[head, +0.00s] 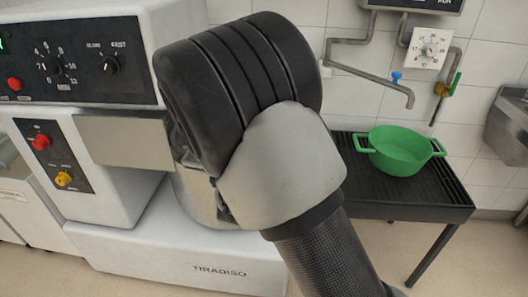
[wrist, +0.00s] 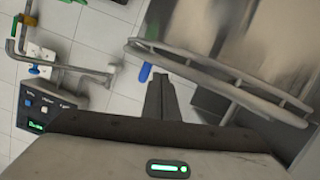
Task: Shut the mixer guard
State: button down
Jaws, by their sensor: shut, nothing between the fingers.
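The mixer (head: 140,250) is a large white machine on the left of the head view, with knobs and buttons on its front. A strip of its steel bowl (head: 200,200) shows beside my arm. My arm covers the bowl's upper part and the place of the guard in that view. In the wrist view, a grey metal frame of two curved rails (wrist: 220,75), which looks like the guard, slants across the upper right. My gripper (wrist: 163,82) is shut and empty, just left of and below these rails. I cannot tell whether it touches them. My gripper is hidden in the head view.
A green pot (head: 400,152) stands on a black slatted table (head: 400,205) at right. Above it are a wall tap (head: 390,82) and a white dial box (head: 430,47). A steel sink (head: 510,130) is at the far right. Floor is clear below the table.

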jog(key=shift+s+f, duration=0.1)
jog(key=shift+f, duration=0.45)
